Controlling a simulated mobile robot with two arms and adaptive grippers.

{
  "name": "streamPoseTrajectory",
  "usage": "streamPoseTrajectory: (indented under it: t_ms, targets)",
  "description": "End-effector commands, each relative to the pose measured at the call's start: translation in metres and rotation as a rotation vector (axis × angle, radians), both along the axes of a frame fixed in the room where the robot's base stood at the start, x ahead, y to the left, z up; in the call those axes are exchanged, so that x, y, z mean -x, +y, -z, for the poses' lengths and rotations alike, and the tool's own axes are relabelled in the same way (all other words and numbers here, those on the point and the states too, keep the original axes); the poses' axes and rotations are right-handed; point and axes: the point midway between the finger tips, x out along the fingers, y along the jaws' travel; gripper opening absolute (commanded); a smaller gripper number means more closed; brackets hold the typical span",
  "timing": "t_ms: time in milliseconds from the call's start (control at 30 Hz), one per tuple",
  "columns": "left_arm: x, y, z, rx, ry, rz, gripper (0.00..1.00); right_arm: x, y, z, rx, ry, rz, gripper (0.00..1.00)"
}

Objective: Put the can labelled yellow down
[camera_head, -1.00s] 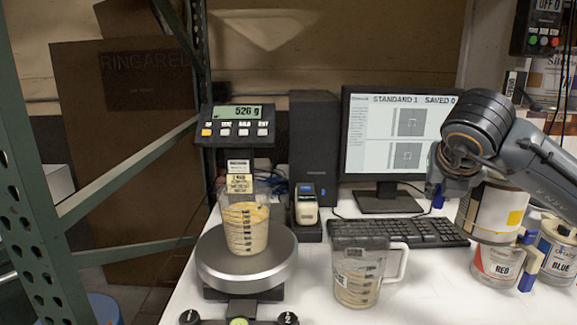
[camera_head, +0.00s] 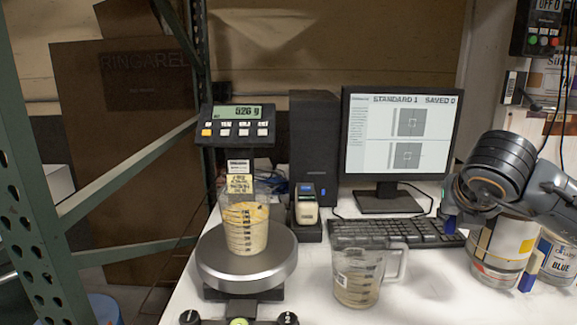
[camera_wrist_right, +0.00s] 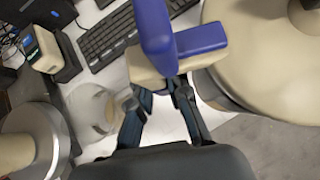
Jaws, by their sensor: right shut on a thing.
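The can with a yellow patch on its label (camera_head: 509,241) is in my right gripper (camera_head: 464,212), at the right of the head view. It looks upright; its label text is not readable. In the right wrist view the gripper (camera_wrist_right: 160,88) is shut on the can's beige and blue handle (camera_wrist_right: 180,48), and the beige can top (camera_wrist_right: 262,62) fills the right side. The can overlaps the red can (camera_head: 492,276) in the head view and hides most of it. I cannot tell whether its base touches anything. My left gripper is not in view.
The blue can (camera_head: 560,262) stands close at the right. A clear jug (camera_head: 358,275), keyboard (camera_head: 400,232) and monitor (camera_head: 400,135) are to the left. A scale (camera_head: 246,262) bears a filled beaker (camera_head: 245,228). White table (camera_head: 425,290) is bare right of the jug.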

Motion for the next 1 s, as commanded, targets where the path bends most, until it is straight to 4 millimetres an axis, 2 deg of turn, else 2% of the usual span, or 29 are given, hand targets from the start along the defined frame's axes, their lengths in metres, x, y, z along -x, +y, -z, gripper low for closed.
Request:
streamPoseTrajectory:
  t_ms: [400,567,767,1000]
  targets:
    - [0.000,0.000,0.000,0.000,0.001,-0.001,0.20,0.040,0.065,0.068,0.001,-0.002,-0.236,0.00]
    - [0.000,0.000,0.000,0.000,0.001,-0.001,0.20,0.057,0.085,0.087,0.001,-0.004,-0.309,0.00]
    - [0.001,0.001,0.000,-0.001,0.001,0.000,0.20,0.059,0.113,0.086,-0.001,-0.008,-0.370,0.00]
    - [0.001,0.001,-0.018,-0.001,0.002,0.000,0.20,0.058,0.111,0.068,0.001,-0.006,-0.365,0.00]
